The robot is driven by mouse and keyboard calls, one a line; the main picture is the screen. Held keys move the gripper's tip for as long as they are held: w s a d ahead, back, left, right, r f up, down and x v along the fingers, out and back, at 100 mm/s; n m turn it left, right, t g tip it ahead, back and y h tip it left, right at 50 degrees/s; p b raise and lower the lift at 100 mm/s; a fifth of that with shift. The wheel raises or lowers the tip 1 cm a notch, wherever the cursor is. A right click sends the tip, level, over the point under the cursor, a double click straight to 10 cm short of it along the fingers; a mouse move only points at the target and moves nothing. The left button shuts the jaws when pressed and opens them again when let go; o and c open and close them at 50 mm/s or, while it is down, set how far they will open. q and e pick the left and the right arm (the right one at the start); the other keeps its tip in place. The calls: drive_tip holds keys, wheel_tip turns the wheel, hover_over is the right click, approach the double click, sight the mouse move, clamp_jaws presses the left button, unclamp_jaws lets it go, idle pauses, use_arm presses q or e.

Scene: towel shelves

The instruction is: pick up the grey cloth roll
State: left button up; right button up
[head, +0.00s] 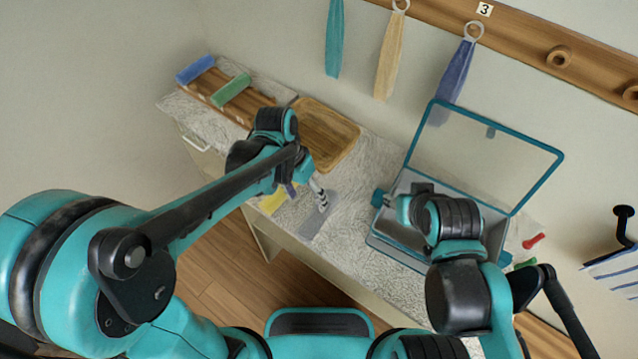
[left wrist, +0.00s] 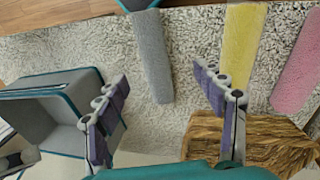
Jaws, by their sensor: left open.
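The grey cloth roll (head: 318,218) lies on the pale textured counter, near its front edge. In the left wrist view the grey cloth roll (left wrist: 152,55) runs from the top edge down to between my fingers. My left gripper (head: 321,197) is above it in the head view. In the left wrist view my left gripper (left wrist: 161,78) is open, with one finger on each side of the roll and a gap to both. My right arm is over the teal-edged box at the right; its fingers are not clear to see.
A yellow cloth roll (left wrist: 240,45) and a pink cloth roll (left wrist: 298,70) lie to the right of the grey one. A wooden tray (head: 330,132) stands behind. The teal-edged box (head: 398,255) with raised lid (head: 490,150) is at the right. Cloths hang on the wall.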

sight(315, 211)
use_arm(q)
drive_tip(key=shift+w+d, duration=0.15)
drive_tip(key=shift+d, duration=0.2)
drive_tip(key=shift+d+f, duration=0.15)
drive_tip(key=shift+f, duration=0.15)
drive_tip(key=b+x, duration=0.3)
drive_tip(key=x, duration=0.4)
drive_tip(key=shift+d+f, duration=0.1)
drive_tip(key=shift+f, duration=0.1)
drive_tip(key=shift+c, duration=0.6)
drive_tip(key=c, duration=1.1)
use_arm(e)
wheel_tip(315, 211, down, 2)
drive_tip(key=shift+w+f, duration=0.15)
